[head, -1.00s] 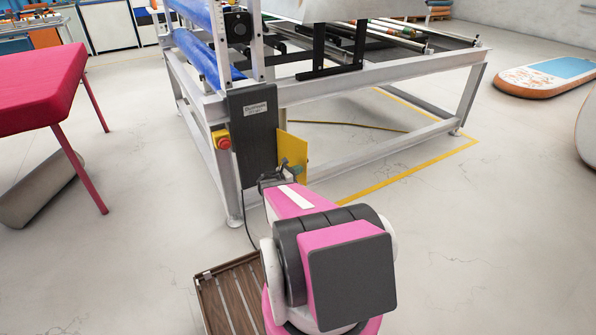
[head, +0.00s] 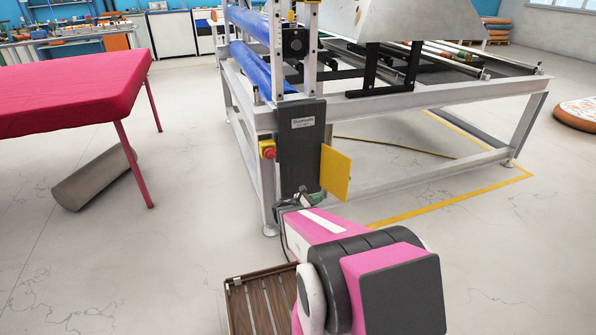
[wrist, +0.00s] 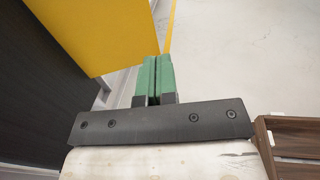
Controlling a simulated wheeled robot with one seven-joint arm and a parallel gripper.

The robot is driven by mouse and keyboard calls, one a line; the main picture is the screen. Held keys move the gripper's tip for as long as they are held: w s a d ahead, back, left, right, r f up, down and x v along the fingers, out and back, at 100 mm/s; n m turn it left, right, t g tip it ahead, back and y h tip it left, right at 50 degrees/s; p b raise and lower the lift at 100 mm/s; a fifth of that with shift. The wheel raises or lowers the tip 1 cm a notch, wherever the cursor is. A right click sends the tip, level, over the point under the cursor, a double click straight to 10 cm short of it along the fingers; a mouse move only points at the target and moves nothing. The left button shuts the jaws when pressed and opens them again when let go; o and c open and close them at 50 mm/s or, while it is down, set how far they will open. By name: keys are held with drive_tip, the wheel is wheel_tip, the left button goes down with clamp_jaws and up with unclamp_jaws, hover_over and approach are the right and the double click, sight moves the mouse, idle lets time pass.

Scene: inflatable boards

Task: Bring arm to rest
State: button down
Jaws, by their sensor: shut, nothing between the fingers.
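My gripper (wrist: 157,80) shows in the wrist view with its two green fingers pressed together and nothing between them. In the head view my gripper (head: 300,197) is small and partly hidden behind my pink and grey arm. It is in front of the dark control box (head: 302,145) on the machine's corner post. The open yellow panel (head: 336,172) is just beside it on the right. In the wrist view the yellow panel (wrist: 95,30) fills the upper left, close to the fingers; I cannot tell whether they touch.
The white machine frame (head: 430,99) stands ahead, with a red stop button (head: 269,153) on its post. A brown slatted crate (head: 262,303) is on the floor below my arm. A red-covered table (head: 70,92) and a grey roll (head: 92,180) are left.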

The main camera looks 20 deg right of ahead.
drive_tip(key=s+a+r+m+g+y, duration=0.1)
drive_tip(key=s+a+r+m+y, duration=0.3)
drive_tip(key=a+m+y, duration=0.5)
drive_tip(key=s+a+r+m+g+y, duration=0.2)
drive_tip(key=s+a+r+m+y, duration=0.3)
drive_tip(key=a+m, duration=0.5)
drive_tip(key=s+m+y, duration=0.1)
drive_tip(key=s+y, duration=0.1)
drive_tip(key=y, duration=0.1)
drive_tip(key=shift+r+y, duration=0.15)
drive_tip(key=shift+y, duration=0.25)
drive_tip(key=shift+a, duration=0.25)
